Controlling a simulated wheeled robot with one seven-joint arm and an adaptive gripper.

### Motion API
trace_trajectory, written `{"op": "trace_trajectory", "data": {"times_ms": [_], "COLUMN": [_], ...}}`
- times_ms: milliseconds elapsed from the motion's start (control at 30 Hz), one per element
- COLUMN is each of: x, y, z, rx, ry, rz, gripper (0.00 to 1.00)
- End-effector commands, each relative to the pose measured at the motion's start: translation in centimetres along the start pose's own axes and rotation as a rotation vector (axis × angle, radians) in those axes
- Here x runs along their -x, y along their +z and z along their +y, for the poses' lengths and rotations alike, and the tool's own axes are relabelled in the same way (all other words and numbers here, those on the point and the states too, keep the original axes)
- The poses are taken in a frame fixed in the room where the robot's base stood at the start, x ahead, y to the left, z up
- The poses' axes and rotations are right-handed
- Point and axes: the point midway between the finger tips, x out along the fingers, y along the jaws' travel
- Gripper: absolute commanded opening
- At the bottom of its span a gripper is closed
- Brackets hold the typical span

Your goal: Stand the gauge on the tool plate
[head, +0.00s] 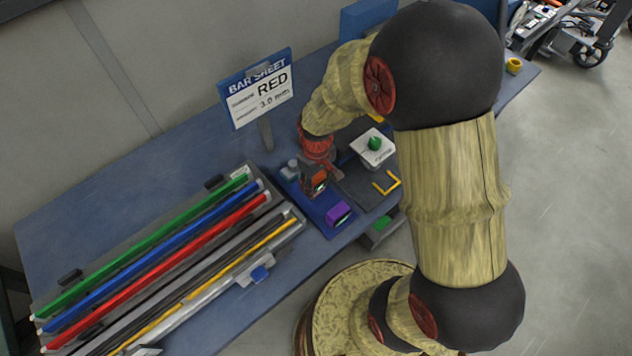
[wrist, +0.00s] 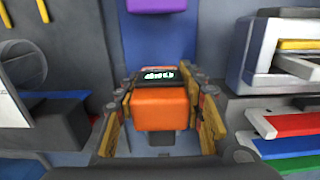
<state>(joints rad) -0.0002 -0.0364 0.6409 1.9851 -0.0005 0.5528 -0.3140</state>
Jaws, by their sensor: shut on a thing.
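The gauge (wrist: 162,108) is an orange block with a black top and a small lit display. It sits between the two fingers of my gripper (wrist: 163,112), which is shut on it. In the head view the gauge (head: 320,181) shows small below my gripper (head: 317,175), over the blue plate (head: 317,212). I cannot tell whether its underside touches anything. A purple block (head: 338,214) lies on the blue plate, beside the gauge. A dark grey plate (head: 362,194) with a yellow corner mark (head: 388,183) lies to the right; I cannot tell which one is the tool plate.
A white box with a green button (head: 375,143) stands behind the dark plate. A rack of coloured bars (head: 170,265) fills the left of the blue table (head: 70,220). A sign reading "BAR SHEET RED 3.0 mm" (head: 262,92) stands behind. A yellow ring (head: 514,66) lies at the far right.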

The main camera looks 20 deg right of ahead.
Motion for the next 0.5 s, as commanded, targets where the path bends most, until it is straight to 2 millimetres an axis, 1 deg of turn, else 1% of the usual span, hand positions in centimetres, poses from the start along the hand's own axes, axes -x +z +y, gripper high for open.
{"op": "trace_trajectory", "data": {"times_ms": [33, 167, 500], "x": [-0.85, -1.6, -1.59], "y": [-0.02, -0.03, -0.05], "z": [0.01, 0.01, 0.02], "rx": [0.0, 0.0, 0.0], "ry": [0.0, 0.0, 0.0], "rz": [0.0, 0.0, 0.001], "gripper": [0.02, 0.02, 0.02]}}
